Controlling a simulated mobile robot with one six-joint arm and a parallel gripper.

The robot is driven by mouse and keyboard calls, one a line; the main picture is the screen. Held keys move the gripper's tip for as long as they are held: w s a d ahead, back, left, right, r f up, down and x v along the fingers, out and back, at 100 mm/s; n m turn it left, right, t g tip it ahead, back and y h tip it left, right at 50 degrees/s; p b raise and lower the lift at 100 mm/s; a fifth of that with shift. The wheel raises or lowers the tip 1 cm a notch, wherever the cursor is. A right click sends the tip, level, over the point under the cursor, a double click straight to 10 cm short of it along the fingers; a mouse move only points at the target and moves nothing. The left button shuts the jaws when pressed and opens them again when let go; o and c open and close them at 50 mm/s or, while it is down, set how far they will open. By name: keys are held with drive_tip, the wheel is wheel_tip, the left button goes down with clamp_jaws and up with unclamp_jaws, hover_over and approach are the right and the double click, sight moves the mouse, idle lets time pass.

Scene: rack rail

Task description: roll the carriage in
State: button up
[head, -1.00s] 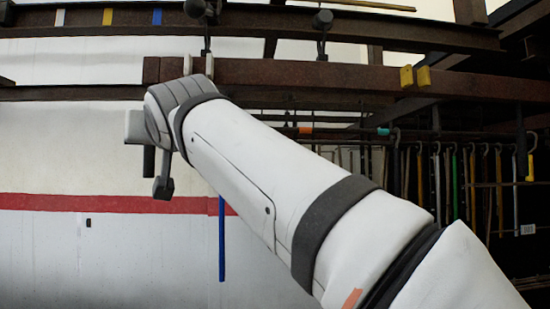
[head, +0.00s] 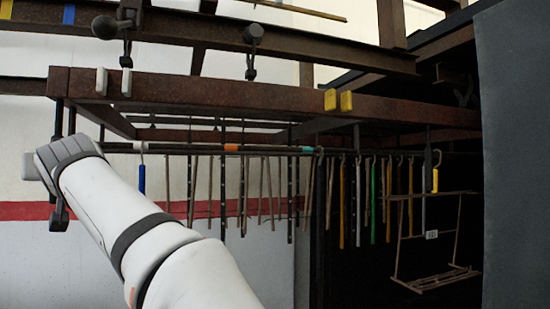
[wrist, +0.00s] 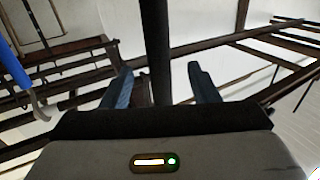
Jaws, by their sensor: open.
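The carriage seems to be the rust-brown steel frame (head: 230,93), hanging below the upper beams with a rod of hooked tools under it. Two white tabs (head: 101,82) mark its left part and two yellow blocks (head: 346,101) its middle. My wrist is at the left in the head view, below the frame's left end; the fingertips are not clear there. In the wrist view my gripper (wrist: 161,84) is open, with two blue-grey fingers. A dark upright bar (wrist: 155,40) lies in line with the gap; I cannot tell whether it is between the fingers or beyond them.
Upper beams (head: 290,48) with dark round-headed clamps (head: 254,34) run above the frame. Several coloured hooked rods (head: 374,200) and a small hanging rack (head: 440,275) are at the right. A dark panel (head: 515,150) stands at the right edge.

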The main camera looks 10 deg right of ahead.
drive_tip(key=shift+p+x, duration=0.85)
drive_tip(key=shift+x, duration=0.4)
drive_tip(key=shift+c, duration=0.5)
clamp_jaws()
